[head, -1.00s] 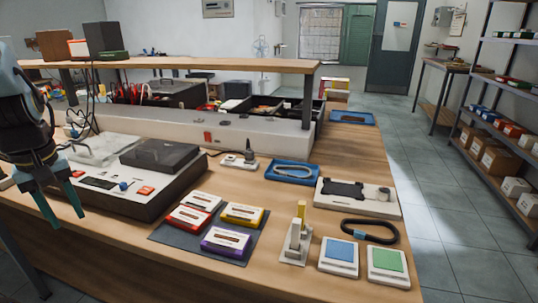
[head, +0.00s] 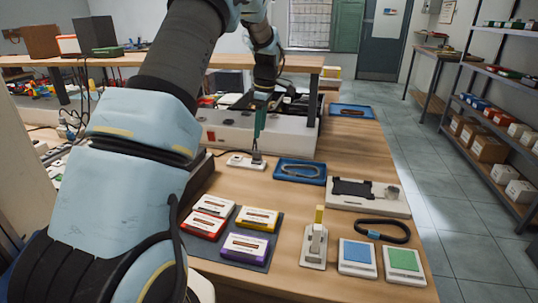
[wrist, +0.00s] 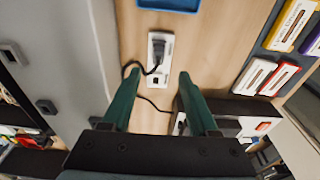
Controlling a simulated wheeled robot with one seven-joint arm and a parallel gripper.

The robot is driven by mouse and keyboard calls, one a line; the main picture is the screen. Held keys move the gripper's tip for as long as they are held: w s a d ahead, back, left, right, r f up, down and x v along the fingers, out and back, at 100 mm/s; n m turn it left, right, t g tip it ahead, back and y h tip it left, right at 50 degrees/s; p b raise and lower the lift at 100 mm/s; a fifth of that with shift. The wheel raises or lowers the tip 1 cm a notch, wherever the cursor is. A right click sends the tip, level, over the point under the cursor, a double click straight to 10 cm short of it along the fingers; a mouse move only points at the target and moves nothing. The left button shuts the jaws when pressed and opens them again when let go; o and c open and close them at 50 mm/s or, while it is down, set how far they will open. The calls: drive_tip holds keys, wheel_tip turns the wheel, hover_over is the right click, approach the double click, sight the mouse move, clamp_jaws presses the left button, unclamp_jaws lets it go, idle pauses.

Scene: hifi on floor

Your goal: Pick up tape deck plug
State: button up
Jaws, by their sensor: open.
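The tape deck plug (head: 257,154) is small and black and stands in a white power strip (head: 240,162) in the middle of the bench. In the wrist view the plug (wrist: 159,46) sits at one end of the strip (wrist: 163,76), with a black cable looping away from it. My gripper (head: 261,130) is above the plug, its teal fingers pointing down. In the wrist view the gripper (wrist: 158,75) is open and empty, its fingertips apart on both sides of the strip's lower end. The tape deck is mostly hidden behind my arm in the head view.
A blue tray (head: 287,172) with a grey cable lies right of the strip. A long grey-white console (head: 225,135) stands behind it. Several cassettes (head: 207,217) lie on a dark mat in front. A raised wooden shelf (head: 300,63) spans the back.

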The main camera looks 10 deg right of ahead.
hover_over(256, 150)
drive_tip(key=s, duration=0.1)
drive_tip(key=f, duration=0.2)
drive_tip(key=d+f+p, duration=0.1)
drive_tip(key=f, duration=0.1)
drive_tip(key=shift+f, duration=0.2)
drive_tip(key=shift+w+a+f+p, duration=0.15)
drive_tip(key=shift+f+p, duration=0.3)
drive_tip(key=shift+f, duration=0.45)
drive_tip(key=shift+w+a+f+p, duration=0.15)
drive_tip(key=shift+f+p, duration=0.25)
drive_tip(key=shift+f, duration=0.45)
drive_tip(key=shift+a+f+p, duration=0.15)
drive_tip(key=shift+f+p, duration=0.3)
drive_tip(key=shift+f, duration=0.45)
drive_tip(key=shift+c, duration=0.2)
clamp_jaws()
